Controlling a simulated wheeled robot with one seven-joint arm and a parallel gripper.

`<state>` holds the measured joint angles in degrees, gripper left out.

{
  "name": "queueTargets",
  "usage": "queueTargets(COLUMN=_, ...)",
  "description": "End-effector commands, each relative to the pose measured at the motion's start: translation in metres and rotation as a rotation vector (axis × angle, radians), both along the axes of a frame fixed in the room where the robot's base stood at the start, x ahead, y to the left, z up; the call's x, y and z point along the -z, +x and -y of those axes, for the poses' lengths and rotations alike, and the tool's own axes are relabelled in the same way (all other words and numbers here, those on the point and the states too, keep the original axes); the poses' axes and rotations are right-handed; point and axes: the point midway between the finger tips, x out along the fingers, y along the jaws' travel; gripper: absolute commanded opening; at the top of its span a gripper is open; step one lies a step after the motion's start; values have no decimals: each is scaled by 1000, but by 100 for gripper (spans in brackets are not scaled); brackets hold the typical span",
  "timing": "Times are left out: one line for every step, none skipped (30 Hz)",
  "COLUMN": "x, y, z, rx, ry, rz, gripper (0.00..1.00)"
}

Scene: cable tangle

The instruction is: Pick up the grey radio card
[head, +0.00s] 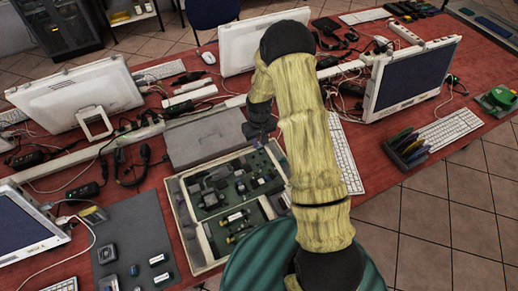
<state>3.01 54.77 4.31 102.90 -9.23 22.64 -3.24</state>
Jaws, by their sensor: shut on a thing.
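My gripper (257,132) is at the end of my yellow-sleeved arm, over the far right edge of the open case (184,226). It is shut on a small dark grey thing at its tips, too small and too shaded to identify for sure. The case has pale walls and a green inside, with several small dark and grey parts in its far compartment and small cylinders in the near one. I cannot pick out a separate grey radio card among these parts. My arm hides the right side of the case.
The case's grey lid (205,138) stands open behind it. A grey mat (133,238) with several small parts lies to the left. Monitors, keyboards and tangled cables crowd the red table (378,168). A green stool (262,262) is in front.

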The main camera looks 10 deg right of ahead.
Motion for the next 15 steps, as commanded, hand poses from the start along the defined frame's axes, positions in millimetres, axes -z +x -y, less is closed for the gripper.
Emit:
queueTargets(x=-3, y=0, z=0, rx=0, ry=0, rz=2, gripper=0)
queueTargets(x=-5, y=0, z=0, rx=0, ry=0, rz=1, gripper=0)
queueTargets(x=-6, y=0, z=0, rx=0, ry=0, rz=0, gripper=0)
queueTargets(x=-7, y=0, z=0, rx=0, ry=1, rz=0, gripper=0)
queueTargets(x=-8, y=-1, z=0, rx=0, ry=1, rz=0, gripper=0)
queueTargets(x=-8, y=-1, z=0, rx=0, ry=1, rz=-1, gripper=0)
queueTargets(x=-8, y=-1, z=0, rx=0, ry=1, rz=-1, gripper=0)
queueTargets(x=-8, y=-1, z=0, rx=0, ry=1, rz=-1, gripper=0)
queueTargets(x=-8, y=-1, z=0, rx=0, ry=1, rz=-1, gripper=0)
queueTargets(x=-8, y=-1, z=0, rx=0, ry=1, rz=-1, gripper=0)
queueTargets(x=-8, y=-1, z=0, rx=0, ry=1, rz=-1, gripper=0)
queueTargets(x=-8, y=-1, z=0, rx=0, ry=1, rz=-1, gripper=0)
queueTargets(x=-8, y=-1, z=0, rx=0, ry=1, rz=-1, gripper=0)
queueTargets(x=-8, y=0, z=0, rx=0, ry=1, rz=-1, gripper=0)
queueTargets(x=-8, y=0, z=0, rx=0, ry=1, rz=-1, gripper=0)
